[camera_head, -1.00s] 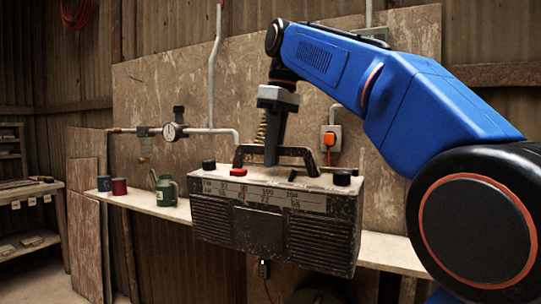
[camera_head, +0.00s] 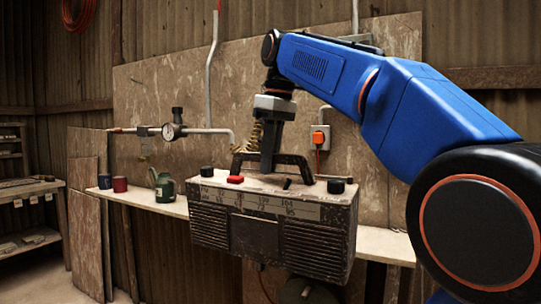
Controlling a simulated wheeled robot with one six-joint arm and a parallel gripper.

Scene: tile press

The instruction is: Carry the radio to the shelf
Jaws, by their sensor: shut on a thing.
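The radio (camera_head: 275,222) is a worn dark box with a tuning dial, black knobs, a red button and a dark top handle. My gripper (camera_head: 268,168) is shut on the radio's handle from above, with the arm reaching in from the right. The radio hangs upright in front of the pale shelf (camera_head: 150,202) along the wall and hides the shelf's middle. I cannot tell how far the radio's base is from the shelf surface.
A green oil can (camera_head: 165,188), a red mug (camera_head: 120,184) and a blue mug (camera_head: 105,181) stand on the shelf's left part. A pipe with a gauge (camera_head: 168,132) and an orange plug (camera_head: 319,139) are on the wall behind. A workbench (camera_head: 25,192) stands far left.

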